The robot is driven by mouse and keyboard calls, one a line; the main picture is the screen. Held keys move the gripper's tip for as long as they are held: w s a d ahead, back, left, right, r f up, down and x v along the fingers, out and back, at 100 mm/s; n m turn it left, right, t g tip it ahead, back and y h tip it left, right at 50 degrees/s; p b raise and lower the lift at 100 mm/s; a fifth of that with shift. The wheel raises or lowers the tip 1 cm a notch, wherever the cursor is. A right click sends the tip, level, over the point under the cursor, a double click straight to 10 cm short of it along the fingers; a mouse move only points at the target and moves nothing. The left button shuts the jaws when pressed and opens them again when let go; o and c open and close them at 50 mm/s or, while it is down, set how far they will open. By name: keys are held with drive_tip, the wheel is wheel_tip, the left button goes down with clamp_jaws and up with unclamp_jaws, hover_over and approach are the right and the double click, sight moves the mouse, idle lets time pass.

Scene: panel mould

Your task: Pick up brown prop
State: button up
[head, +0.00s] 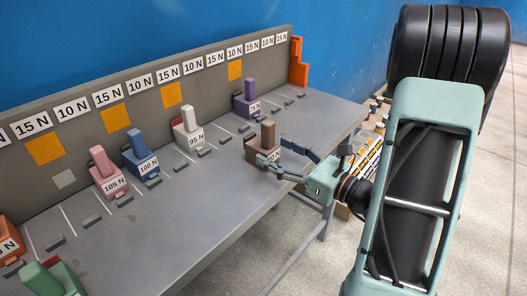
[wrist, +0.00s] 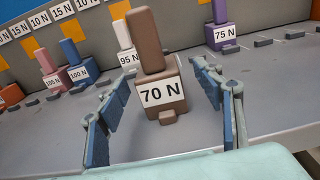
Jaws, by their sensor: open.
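The brown prop (head: 266,141) stands upright near the front edge of the grey bench, at its right part in the head view. In the wrist view the brown prop (wrist: 150,60) shows a block base with a "70 N" label, a narrower upright handle and a small foot at the front. My gripper (head: 272,153) reaches in from the right with its fingers open near the prop. In the wrist view my gripper (wrist: 165,105) has its fingers on either side of the prop's base, with visible gaps. It holds nothing.
A purple "75 N" prop (head: 247,103) stands behind. White "95 N" (head: 188,129), blue "100 N" (head: 141,160) and pink "105 N" (head: 107,178) props stand to the left. Several small grey blocks lie on the bench (head: 190,205). A labelled back panel (head: 130,100) runs behind.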

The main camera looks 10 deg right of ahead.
sight(263, 147)
drive_tip(key=x, duration=0.4)
drive_tip(key=shift+w+a+f+b, duration=0.1)
drive_tip(key=shift+w+a+b, duration=0.05)
drive_tip(key=shift+a+b, duration=0.2)
drive_tip(key=shift+d, duration=0.1)
drive_tip(key=c, duration=1.6)
